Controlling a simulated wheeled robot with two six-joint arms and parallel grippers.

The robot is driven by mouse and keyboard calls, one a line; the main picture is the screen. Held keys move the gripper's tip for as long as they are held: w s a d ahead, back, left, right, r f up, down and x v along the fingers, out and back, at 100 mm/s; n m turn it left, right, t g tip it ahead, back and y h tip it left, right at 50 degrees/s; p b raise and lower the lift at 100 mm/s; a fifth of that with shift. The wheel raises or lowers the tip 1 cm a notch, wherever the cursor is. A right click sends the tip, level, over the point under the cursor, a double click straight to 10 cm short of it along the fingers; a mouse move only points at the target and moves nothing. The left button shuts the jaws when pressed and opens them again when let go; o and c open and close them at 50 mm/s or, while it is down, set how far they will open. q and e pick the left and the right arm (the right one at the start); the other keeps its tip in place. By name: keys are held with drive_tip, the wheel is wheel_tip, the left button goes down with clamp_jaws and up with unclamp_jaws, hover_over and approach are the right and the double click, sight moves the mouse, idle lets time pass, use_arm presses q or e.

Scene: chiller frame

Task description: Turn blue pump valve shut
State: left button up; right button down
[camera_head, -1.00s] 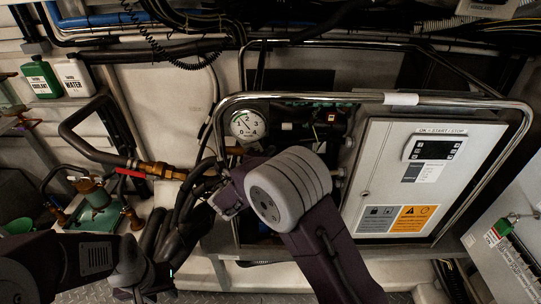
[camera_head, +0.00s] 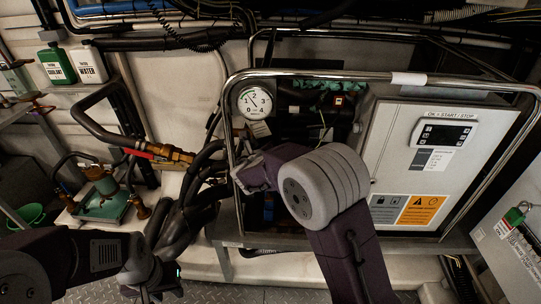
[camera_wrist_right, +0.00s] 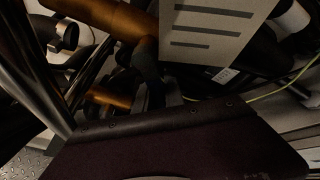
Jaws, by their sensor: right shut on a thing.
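A small patch of blue (camera_head: 268,207) shows low inside the chiller frame in the head view, behind my right arm; I cannot tell if it is part of the blue pump valve. The valve handle itself is hidden. My right gripper is hidden behind its grey wrist joint in the head view. In the right wrist view its dark fingers (camera_wrist_right: 158,92) are shut among orange-brown pipes, on a thing that is mostly covered, apparently the valve handle. My left gripper (camera_head: 160,284) hangs empty at the lower left, beside black hoses; its fingers are too dark to read.
A chrome tube frame (camera_head: 310,75) surrounds the opening with a round gauge (camera_head: 255,103). A white control box (camera_head: 420,165) stands right of my right arm. Black hoses (camera_head: 190,200) and a brass fitting (camera_head: 176,155) lie left. In the wrist view, a pale label plate (camera_wrist_right: 207,35) hangs close.

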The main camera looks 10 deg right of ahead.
drive_tip(key=a+m+y+b, duration=0.1)
drive_tip(key=b, duration=0.1)
drive_tip(key=a+f+m+b, duration=0.1)
drive_tip(key=b, duration=0.2)
drive_tip(key=shift+w+f+t+y, duration=0.25)
drive_tip(key=shift+w+t+y, duration=0.05)
drive_tip(key=shift+y, duration=0.1)
drive_tip(key=shift+w+a+r+m+y+b, duration=0.2)
drive_tip(key=shift+a+m+y+b, duration=0.5)
drive_tip(key=shift+b, duration=0.65)
drive_tip(key=shift+d, duration=0.1)
drive_tip(key=c, duration=1.4)
unclamp_jaws()
drive_tip(key=shift+c, duration=0.2)
drive_tip(key=shift+s+r, duration=0.1)
drive_tip(key=p+v, duration=0.1)
drive_tip(key=v, duration=0.8)
